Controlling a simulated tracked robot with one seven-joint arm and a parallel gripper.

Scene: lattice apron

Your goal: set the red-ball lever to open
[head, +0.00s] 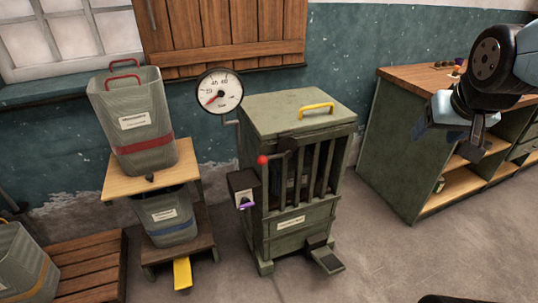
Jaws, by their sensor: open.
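The red-ball lever (263,160) is on the front left of a green slatted cabinet (290,223). Its red ball is at the left end of a dark arm that runs right to a dark fitting near the top of the slats. I cannot read any open or shut marking beside it. My gripper (456,142) is at the upper right, in front of the wooden-topped bench. It is open and empty, pointing down, well to the right of the lever and touching nothing I can see.
A dark box with a purple handle (245,204) sits left of the slats. A dial gauge (219,92) stands above. A dark pedal (327,261) juts out at floor level. Grey bins (133,110) and a yellow pedal (182,273) stand left. Floor between cabinet and bench (410,126) is clear.

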